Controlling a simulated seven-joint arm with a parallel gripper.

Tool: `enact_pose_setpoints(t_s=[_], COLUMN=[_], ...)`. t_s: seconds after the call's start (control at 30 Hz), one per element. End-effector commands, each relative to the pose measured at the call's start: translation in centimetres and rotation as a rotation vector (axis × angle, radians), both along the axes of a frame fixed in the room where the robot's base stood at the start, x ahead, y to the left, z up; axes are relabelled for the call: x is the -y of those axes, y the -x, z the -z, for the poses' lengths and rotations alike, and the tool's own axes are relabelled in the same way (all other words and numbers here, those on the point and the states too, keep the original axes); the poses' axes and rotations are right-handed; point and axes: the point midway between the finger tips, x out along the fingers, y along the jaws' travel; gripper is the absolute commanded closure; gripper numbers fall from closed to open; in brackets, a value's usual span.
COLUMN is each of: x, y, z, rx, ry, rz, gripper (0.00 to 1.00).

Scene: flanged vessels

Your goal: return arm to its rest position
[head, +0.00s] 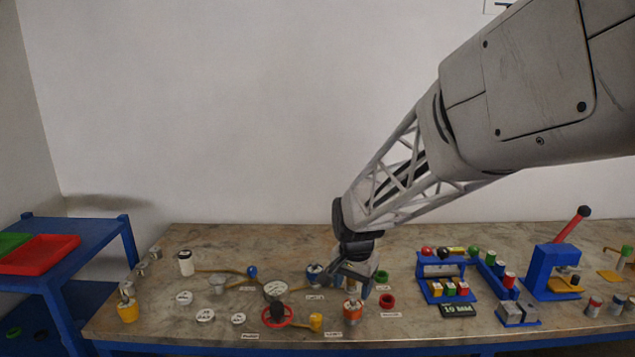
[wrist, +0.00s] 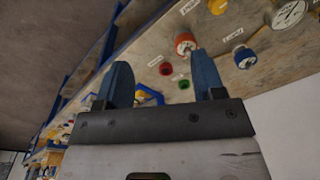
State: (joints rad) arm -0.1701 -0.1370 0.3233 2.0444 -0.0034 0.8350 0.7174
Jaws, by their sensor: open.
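My gripper (head: 352,282) hangs low over the middle of the workbench in the head view, just above an orange vessel with a pale flange (head: 352,312). In the wrist view its two blue fingers (wrist: 160,72) stand wide apart with nothing held between them. A red ring (wrist: 165,68) and a green ring (wrist: 184,84) show beyond the gap. The orange vessel (wrist: 185,43) is beside the fingertip at right, apart from it. My arm reaches down from the upper right. The gripper hides part of the bench behind it.
A blue-topped vessel (head: 314,272), a dial gauge (head: 276,290) and a red handwheel (head: 277,316) stand left of the gripper. Blue fixtures (head: 441,270) and a press with a red lever (head: 552,272) stand right. A red tray (head: 40,254) is far left. Space above the bench is clear.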

Motion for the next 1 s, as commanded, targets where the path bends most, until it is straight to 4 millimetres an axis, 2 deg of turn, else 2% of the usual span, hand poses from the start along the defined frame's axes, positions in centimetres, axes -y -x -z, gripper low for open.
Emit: enact_pose_setpoints(t_s=[0.03, 0.2, 0.5, 0.8, 1.0], x=[0.7, 2.7, 5.8, 8.2, 9.5], y=[1.2, 5.0, 12.2, 19.6, 24.5], z=[-1.0, -3.3, -6.4, -8.0, -8.2], rx=[0.01, 0.031, 0.071, 0.11, 0.13], ry=[0.0, 0.007, 0.025, 0.051, 0.073], rz=[-0.017, -0.088, -0.215, -0.34, -0.421], gripper=[0.37, 0.37, 0.37, 0.37, 0.37])
